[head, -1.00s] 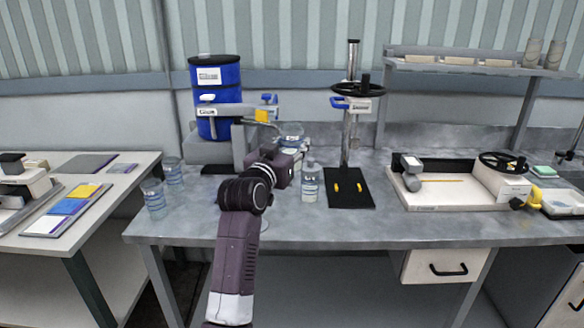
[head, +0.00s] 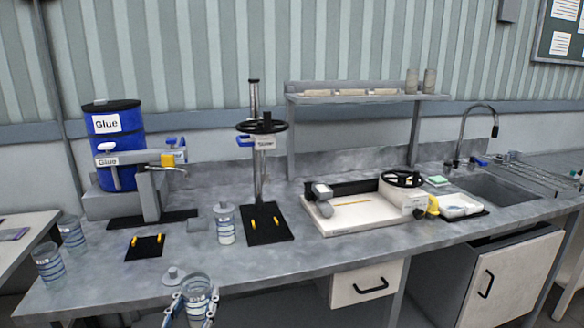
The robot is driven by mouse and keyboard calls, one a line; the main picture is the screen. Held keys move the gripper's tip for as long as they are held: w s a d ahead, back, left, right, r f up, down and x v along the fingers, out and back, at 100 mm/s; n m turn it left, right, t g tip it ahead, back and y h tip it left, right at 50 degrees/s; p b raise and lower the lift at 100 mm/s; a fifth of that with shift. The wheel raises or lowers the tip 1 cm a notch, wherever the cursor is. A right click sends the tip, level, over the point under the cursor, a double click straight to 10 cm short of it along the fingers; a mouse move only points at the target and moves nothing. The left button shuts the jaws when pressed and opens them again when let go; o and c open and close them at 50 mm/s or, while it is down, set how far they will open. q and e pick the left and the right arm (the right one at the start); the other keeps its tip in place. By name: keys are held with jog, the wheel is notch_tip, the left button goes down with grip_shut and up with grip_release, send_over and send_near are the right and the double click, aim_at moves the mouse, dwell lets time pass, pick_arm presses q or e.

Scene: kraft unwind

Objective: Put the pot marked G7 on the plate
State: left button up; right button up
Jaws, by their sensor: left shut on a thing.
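My left gripper (head: 197,302) is at the bottom edge, shut on a clear pot with blue bands (head: 198,287), which it holds at the bench's front edge. Any G7 mark on it is too small to read. Two similar pots stand on the bench at the left, one nearer (head: 48,265) and one behind it (head: 72,233). Two black plates with yellow pegs lie on the bench: a small one (head: 145,253) before the glue stand and a larger one (head: 267,236) under the press. I cannot tell which is the task's plate. My right gripper is out of view.
A lid-like grey piece (head: 174,274) lies just behind the held pot. A lidded jar (head: 225,225) stands beside the larger plate. The blue glue drum (head: 118,150), handwheel press (head: 262,150) and white tray (head: 350,216) stand further back. Bench space before the tray is clear.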

pick_arm(q)
jog(key=s+f, duration=0.1)
jog(key=s, duration=1.2)
jog(key=w, duration=1.1)
jog(key=shift+w+d+r, duration=0.1)
jog(key=shift+w+r, duration=0.05)
jog(key=shift+r, duration=0.25)
jog(key=w+a+r, duration=0.3)
jog(key=w+r, duration=1.5)
jog(key=w, duration=0.3)
jog(key=shift+r, duration=0.35)
jog(key=shift+a+f+p, duration=0.1)
jog(key=shift+f+p, duration=0.25)
jog(key=shift+f, duration=9.45)
